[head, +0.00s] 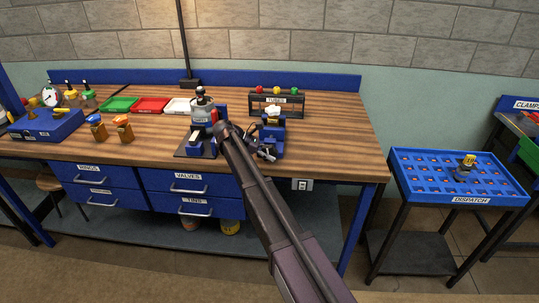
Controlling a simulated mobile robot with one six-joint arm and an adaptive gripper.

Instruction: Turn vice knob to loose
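A blue, vice-like device (271,137) stands on the wooden bench right of centre, with a pale piece (272,111) at its top. Its knob cannot be picked out clearly at this size. My arm reaches up from the bottom right to the bench. My gripper (262,153) looks dark and small at the front left of the blue device, close to it. I cannot tell whether it touches the device, or whether its fingers are open or shut. My arm hides part of the space between this device and the apparatus to its left.
A blue-and-black apparatus (197,146) with a round grey body stands just left of my arm. Behind are a rack (277,104) with coloured balls and green, red and white trays (150,105). A blue dispatch tray (420,187) is at right. The bench's right end is clear.

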